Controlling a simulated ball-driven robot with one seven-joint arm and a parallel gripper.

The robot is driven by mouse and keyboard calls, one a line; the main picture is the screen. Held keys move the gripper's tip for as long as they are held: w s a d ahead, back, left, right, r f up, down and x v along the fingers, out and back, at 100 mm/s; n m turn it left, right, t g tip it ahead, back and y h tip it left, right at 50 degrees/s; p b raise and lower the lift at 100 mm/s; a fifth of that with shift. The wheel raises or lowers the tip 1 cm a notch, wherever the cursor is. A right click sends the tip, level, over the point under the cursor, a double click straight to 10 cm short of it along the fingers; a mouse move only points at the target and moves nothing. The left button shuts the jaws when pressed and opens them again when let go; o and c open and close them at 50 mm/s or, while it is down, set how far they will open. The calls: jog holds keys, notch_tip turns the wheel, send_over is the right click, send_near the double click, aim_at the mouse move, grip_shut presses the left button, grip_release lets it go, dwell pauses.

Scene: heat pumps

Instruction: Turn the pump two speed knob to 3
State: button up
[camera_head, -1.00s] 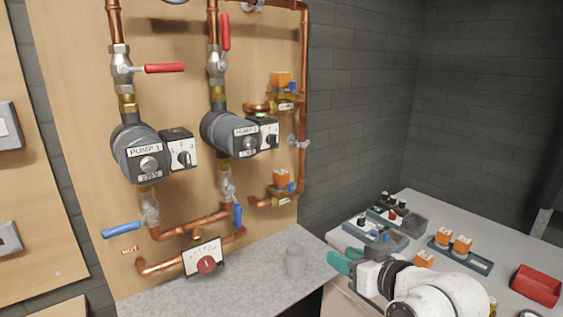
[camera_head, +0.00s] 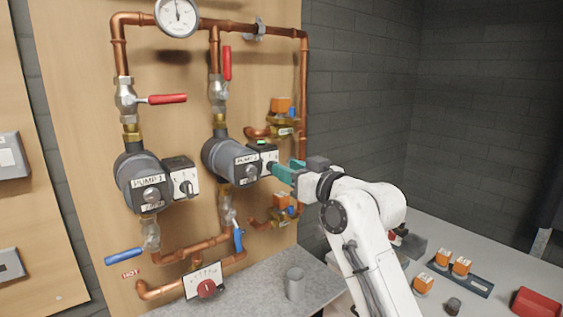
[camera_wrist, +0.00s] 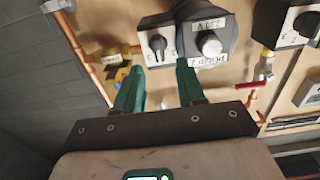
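Pump two (camera_head: 222,157) is the right-hand grey pump on the wooden board. Its white control box (camera_head: 263,156) has a green light on top. The black speed knob (camera_wrist: 158,43) shows on the box face in the wrist view, where the picture is upside down. My gripper (camera_head: 275,171) has teal fingers, and its tips are close to the knob in the head view. In the wrist view the fingers (camera_wrist: 160,66) are spread and empty, with the knob just beyond and between them. I cannot tell whether they touch it, or which number it points to.
Pump one (camera_head: 136,178) with its own box (camera_head: 181,177) is to the left. Copper pipes, a red valve handle (camera_head: 227,63) and orange-capped valves (camera_head: 282,105) surround the pump. A grey cup (camera_head: 295,284) stands on the counter (camera_head: 262,296) below. The workbench on the right holds loose parts.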

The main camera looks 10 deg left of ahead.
jog(key=shift+p+x, duration=0.3)
jog(key=shift+x, duration=1.4)
grip_shut()
